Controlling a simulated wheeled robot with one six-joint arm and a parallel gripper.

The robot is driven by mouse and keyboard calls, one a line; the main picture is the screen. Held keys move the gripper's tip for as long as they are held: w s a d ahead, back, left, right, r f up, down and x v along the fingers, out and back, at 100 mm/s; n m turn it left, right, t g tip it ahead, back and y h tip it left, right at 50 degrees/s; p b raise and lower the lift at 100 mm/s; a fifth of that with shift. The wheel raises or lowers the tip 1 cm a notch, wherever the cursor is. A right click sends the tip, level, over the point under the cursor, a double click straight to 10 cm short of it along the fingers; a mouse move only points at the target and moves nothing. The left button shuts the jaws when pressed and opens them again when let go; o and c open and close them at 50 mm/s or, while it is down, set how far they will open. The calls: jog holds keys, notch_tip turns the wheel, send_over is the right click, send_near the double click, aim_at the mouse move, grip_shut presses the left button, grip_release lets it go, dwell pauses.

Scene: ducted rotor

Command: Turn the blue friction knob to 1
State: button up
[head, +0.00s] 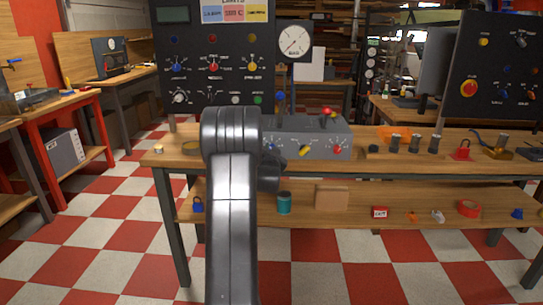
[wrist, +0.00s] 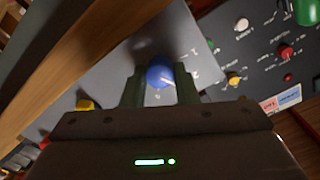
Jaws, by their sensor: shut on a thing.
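In the wrist view the round blue knob (wrist: 158,72) sits on a grey panel face (wrist: 120,75). My gripper (wrist: 159,84) has one finger on each side of it and is shut on it. Scale figures, which look like 1 and 2, are printed on the panel to the right of the knob. Its pointer direction cannot be made out. In the head view the blue knob (head: 271,147) shows at the left of the grey control box (head: 310,127), partly behind my arm, which hides my fingertips.
The box also carries a yellow knob (head: 305,150), a red knob (head: 337,149) and a red-tipped lever (head: 326,112). A dark panel (head: 213,95) with several knobs stands behind. A round gauge (head: 294,42) rises above the box. Metal cylinders (head: 394,144) stand to the right on the bench.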

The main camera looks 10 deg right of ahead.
jog(key=n+b, duration=0.2)
jog(key=n, duration=0.3)
jog(key=shift+f+n, duration=0.1)
jog(key=shift+n, duration=0.2)
jog(key=n+b, duration=0.1)
jog(key=n, duration=0.4)
jog(key=shift+n, duration=0.3)
jog(key=o, duration=1)
jog(key=shift+s, duration=0.1)
jog(key=v, duration=1.3)
jog(key=shift+s, duration=0.3)
